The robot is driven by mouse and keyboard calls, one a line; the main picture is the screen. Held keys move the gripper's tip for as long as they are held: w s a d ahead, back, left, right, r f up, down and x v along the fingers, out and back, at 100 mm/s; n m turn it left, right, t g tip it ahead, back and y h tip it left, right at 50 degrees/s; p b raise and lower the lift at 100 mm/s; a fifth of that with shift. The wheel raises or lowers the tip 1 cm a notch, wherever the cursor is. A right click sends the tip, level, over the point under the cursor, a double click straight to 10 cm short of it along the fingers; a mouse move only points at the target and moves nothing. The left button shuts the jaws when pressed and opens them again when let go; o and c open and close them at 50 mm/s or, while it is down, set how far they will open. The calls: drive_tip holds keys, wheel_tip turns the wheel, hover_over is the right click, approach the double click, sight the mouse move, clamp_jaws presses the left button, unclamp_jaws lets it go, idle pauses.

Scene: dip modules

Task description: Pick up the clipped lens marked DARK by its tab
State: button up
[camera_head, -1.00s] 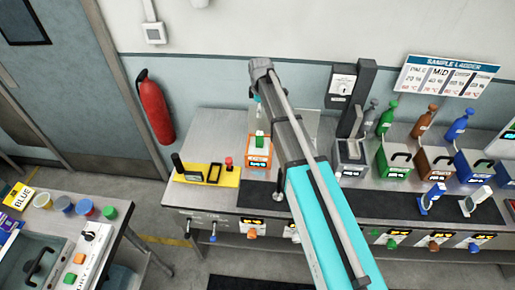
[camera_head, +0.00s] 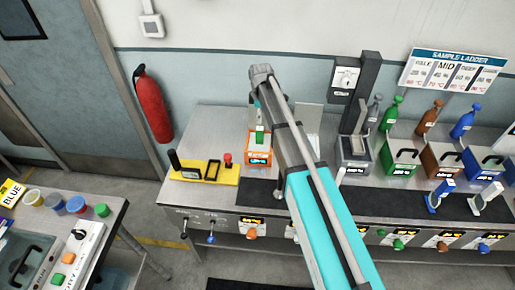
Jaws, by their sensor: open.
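I cannot read the word DARK on anything, so I cannot tell which thing is the marked lens. A yellow base (camera_head: 193,176) on the bench carries a dark upright piece, a black frame (camera_head: 212,170) and a red knob (camera_head: 228,159). A blue tabbed piece (camera_head: 440,193) and a white tabbed piece (camera_head: 485,200) stand at the right on the bench. My arm rises from the lower right and ends above an orange unit (camera_head: 258,157) with a green part on it. My gripper's fingers cannot be made out; the arm hides that area.
The steel bench (camera_head: 198,146) also holds a grey tank (camera_head: 353,152), a green box (camera_head: 400,160), a brown box (camera_head: 440,165), a blue box (camera_head: 482,165) and several bottles. A side table (camera_head: 112,218) with coloured jars stands at lower left. Floor shows between them.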

sight(260, 128)
drive_tip(key=shift+f+b, duration=1)
drive_tip(key=shift+f, duration=0.25)
drive_tip(key=shift+f, duration=0.1)
drive_tip(key=shift+s+f+b, duration=0.2)
drive_tip(key=shift+f+b, duration=2.3)
drive_tip(key=shift+b, duration=0.1)
drive_tip(key=shift+c, duration=0.3)
clamp_jaws()
